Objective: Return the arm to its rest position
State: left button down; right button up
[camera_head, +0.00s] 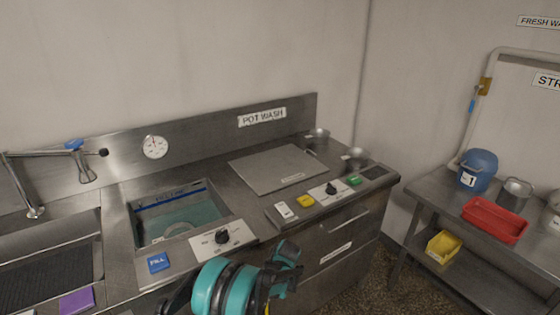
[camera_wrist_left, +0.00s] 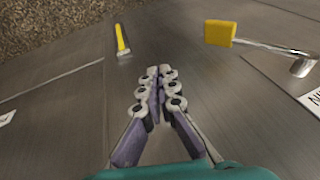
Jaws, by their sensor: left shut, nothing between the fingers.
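My left gripper (camera_wrist_left: 157,75) shows in the left wrist view. Its two grey-purple fingers are together with nothing between them, over a plain steel surface (camera_wrist_left: 70,110). In the head view a teal and black arm of mine reaches up at the bottom middle, in front of the steel counter's front edge. I cannot make out its fingertips there. My right gripper is not in view.
The pot wash counter holds a water-filled sink (camera_head: 185,222), a flat steel lid (camera_head: 278,168) and two small pots. A yellow-ended metal lever (camera_wrist_left: 219,33) and a yellow handle (camera_wrist_left: 121,40) lie beyond the fingertips. A side table carries a red tray (camera_head: 494,221) and blue drum (camera_head: 477,170).

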pick_arm(q)
jog(key=s+a+r+m+t+h, duration=0.1)
jog(key=s+a+r, duration=0.15)
jog(key=r, duration=0.45)
jog(key=s+a+r+m+t+h, duration=0.1)
jog(key=s+r, duration=0.3)
jog(key=r, duration=0.3)
jog(key=s+a+r+m, duration=0.1)
jog(key=s+a+r, duration=0.15)
jog(key=r, duration=0.45)
jog(key=s+a+r+m+t+h, duration=0.1)
jog(key=s+r+t, duration=0.1)
jog(key=s, duration=0.7)
jog(key=s+a+r+m+t+h, duration=0.1)
jog(key=s+a+r+m+t, duration=0.1)
jog(key=s, duration=0.8)
jog(key=shift+a+r, duration=0.15)
jog(key=shift+r, duration=0.15)
